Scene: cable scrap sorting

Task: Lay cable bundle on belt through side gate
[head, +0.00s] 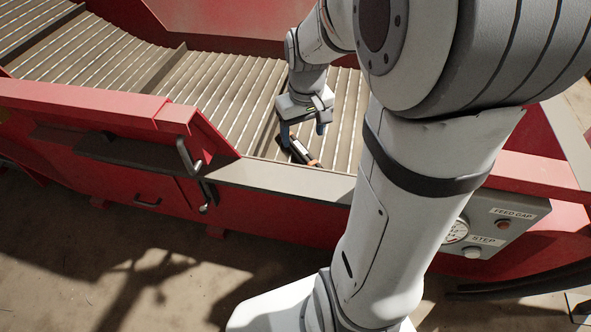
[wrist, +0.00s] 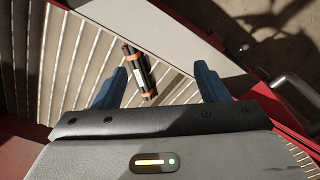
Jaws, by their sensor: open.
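The cable bundle (head: 302,151), dark with orange bands at its ends, lies on the ribbed belt (head: 225,95) just inside the side gate opening. It also shows in the wrist view (wrist: 137,70), between my two blue fingers and nearer the left one. My gripper (head: 303,133) is open above the belt, with its fingers apart; the wrist view shows the same spread (wrist: 160,84). I see a gap between the bundle and the right finger; whether the left finger touches it I cannot tell.
A red wall (head: 80,105) edges the belt on the near left, and a grey sill (head: 285,180) runs along the opening. A control box (head: 500,222) with a gauge and buttons is at right. My arm hides part of the belt's right side.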

